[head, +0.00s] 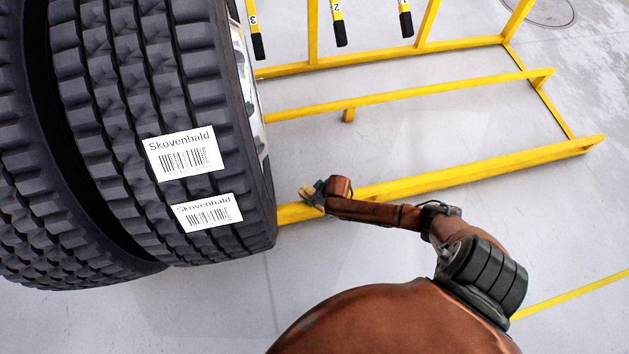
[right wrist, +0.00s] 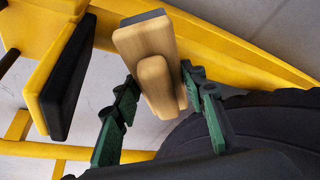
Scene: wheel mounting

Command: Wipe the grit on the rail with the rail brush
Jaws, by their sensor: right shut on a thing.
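My right gripper (head: 316,193) is at the front yellow rail (head: 420,181), close to the tyre, in the head view. In the right wrist view its green fingers (right wrist: 160,92) are shut on the rail brush (right wrist: 150,50), a pale wooden block with a grey strip at its far end. The grey end lies over or against the yellow rail (right wrist: 225,47) in that view; I cannot tell if it touches. The brush is small and partly hidden by the gripper in the head view. I cannot make out any grit. My left gripper is not in view.
Large black tyres (head: 130,90) with white Skovenhald labels (head: 186,153) stand at the left. A yellow frame (head: 400,97) with numbered black-tipped bars (head: 338,22) stands behind. A black-and-yellow piece (right wrist: 66,80) is left of the brush. Grey floor (head: 570,210) is clear at right.

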